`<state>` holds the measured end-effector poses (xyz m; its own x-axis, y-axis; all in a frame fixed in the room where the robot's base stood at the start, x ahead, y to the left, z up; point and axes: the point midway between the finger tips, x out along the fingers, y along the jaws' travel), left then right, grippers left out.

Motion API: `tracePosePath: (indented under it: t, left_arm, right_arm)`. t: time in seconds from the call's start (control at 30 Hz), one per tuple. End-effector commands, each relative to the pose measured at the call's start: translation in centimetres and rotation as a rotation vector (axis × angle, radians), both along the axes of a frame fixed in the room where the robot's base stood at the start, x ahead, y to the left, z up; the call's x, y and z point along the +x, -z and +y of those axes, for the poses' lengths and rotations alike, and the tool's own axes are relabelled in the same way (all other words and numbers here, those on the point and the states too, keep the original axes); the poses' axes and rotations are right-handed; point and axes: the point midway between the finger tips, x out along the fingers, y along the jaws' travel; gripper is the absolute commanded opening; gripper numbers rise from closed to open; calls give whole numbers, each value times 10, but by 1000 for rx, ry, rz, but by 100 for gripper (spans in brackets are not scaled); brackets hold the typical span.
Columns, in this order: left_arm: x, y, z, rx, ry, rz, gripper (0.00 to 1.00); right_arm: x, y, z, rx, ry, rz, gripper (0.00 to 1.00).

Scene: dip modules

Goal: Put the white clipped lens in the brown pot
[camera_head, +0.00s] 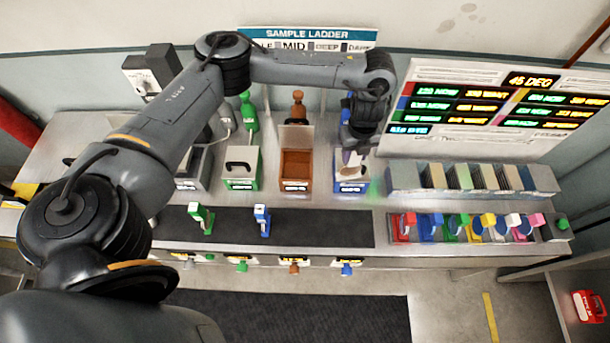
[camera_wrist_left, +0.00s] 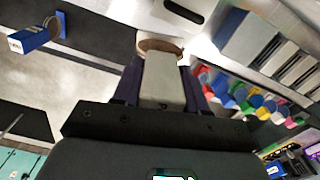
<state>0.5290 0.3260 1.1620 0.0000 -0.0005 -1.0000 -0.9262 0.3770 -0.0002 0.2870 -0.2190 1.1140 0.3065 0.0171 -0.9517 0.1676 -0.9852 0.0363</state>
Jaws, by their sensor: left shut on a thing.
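My left gripper (camera_head: 354,148) hangs over the blue-marked pot (camera_head: 351,186) at the right end of the pot row. It is shut on the white clipped lens (camera_wrist_left: 163,82). In the left wrist view its pale clip stands between the dark fingers, with a round brownish lens edge at its far end. In the head view it shows only partly, below the fingers. The brown pot (camera_head: 296,186) stands just left of the blue-marked pot. It is open, with a brown inside and a pale panel raised behind it. My right gripper is not in view.
The green-marked pot (camera_head: 241,182) stands left of the brown pot. Green (camera_head: 200,218) and blue (camera_head: 262,219) clipped pieces stand on the dark strip in front. A rack (camera_head: 480,235) at the right holds several coloured clips. Grey slotted blocks (camera_head: 402,180) stand behind it.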

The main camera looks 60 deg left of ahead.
Motion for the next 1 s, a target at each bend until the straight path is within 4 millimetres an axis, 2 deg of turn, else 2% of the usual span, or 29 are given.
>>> tracePosePath:
  t: [0.03, 0.2, 0.4, 0.5, 0.63, 0.73, 0.87, 1.0]
  left_arm:
    - [-7, 0, 15, 1, 74, 3, 0]
    - [-33, 1, 63, 2, 341, 4, 0]
    - [-68, -2, 125, 2, 515, 4, 0]
    - [-80, -5, 145, 2, 554, 3, 0]
    - [-90, -7, 161, 1, 582, 2, 0]
    - [-94, 1, 167, 0, 593, 2, 0]
    - [-96, 26, 169, -3, 597, 4, 0]
    - [-96, 60, 169, -3, 596, 4, 0]
  right_arm:
    - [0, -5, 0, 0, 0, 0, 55]
    - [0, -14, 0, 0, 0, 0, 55]
    - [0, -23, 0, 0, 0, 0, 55]
    - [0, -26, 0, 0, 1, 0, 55]
    - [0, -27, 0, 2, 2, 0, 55]
    - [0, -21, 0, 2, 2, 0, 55]
    - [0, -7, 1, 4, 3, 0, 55]
    - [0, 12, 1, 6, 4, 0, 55]
